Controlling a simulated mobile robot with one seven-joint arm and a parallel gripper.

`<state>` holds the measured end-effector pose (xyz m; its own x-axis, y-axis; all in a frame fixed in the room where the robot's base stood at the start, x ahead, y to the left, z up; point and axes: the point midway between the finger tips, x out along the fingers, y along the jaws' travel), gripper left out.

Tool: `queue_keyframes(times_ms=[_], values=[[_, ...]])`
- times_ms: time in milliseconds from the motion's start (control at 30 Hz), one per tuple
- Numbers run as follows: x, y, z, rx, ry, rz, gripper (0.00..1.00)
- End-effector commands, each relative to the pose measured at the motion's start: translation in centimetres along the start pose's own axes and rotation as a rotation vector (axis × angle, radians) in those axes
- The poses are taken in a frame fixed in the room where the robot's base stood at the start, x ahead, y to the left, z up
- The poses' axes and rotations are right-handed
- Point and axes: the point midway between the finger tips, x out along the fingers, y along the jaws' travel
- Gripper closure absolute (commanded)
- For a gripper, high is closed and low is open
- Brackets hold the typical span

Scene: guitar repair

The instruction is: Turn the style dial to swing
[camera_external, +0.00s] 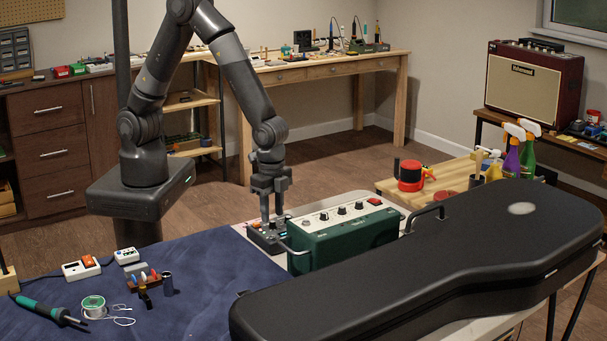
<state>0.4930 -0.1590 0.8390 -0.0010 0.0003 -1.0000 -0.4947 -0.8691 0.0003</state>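My gripper (271,222) points straight down over a small dark box with a light-edged top (259,243), left of the green unit. Its two fingers show a narrow gap between them. The fingertips are at or just above the box's top; I cannot tell whether they touch a dial there. The green unit (345,236) has a white top panel with several black knobs (342,210) and one red part. No dial marked style or swing can be read at this size, so the dial's setting is unclear.
A large black guitar case (430,262) fills the right front. A blue mat (205,275) covers the left of the bench, with a soldering iron (45,310), a solder spool (94,306) and small devices (81,268). The mat's middle is clear. Spray bottles (513,155) stand behind the case.

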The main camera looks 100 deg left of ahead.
Motion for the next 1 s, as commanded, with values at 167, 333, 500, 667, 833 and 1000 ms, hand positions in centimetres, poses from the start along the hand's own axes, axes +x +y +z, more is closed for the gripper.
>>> queue_keyframes(times_ms=[167, 333, 500, 667, 833, 1000], values=[[1.7, 0.0, 0.0, 0.0, -0.001, 0.0, 0.62], [2.2, 0.0, 0.0, 0.0, 0.0, 0.0, 0.62], [2.2, 0.0, 0.0, 0.0, 0.001, 0.0, 0.62], [2.2, 0.0, 0.0, 0.0, 0.001, 0.0, 0.73], [2.2, 0.0, 0.0, 0.0, 0.001, 0.0, 0.87], [2.2, 0.0, 0.0, 0.0, 0.001, 0.0, 1.0]])
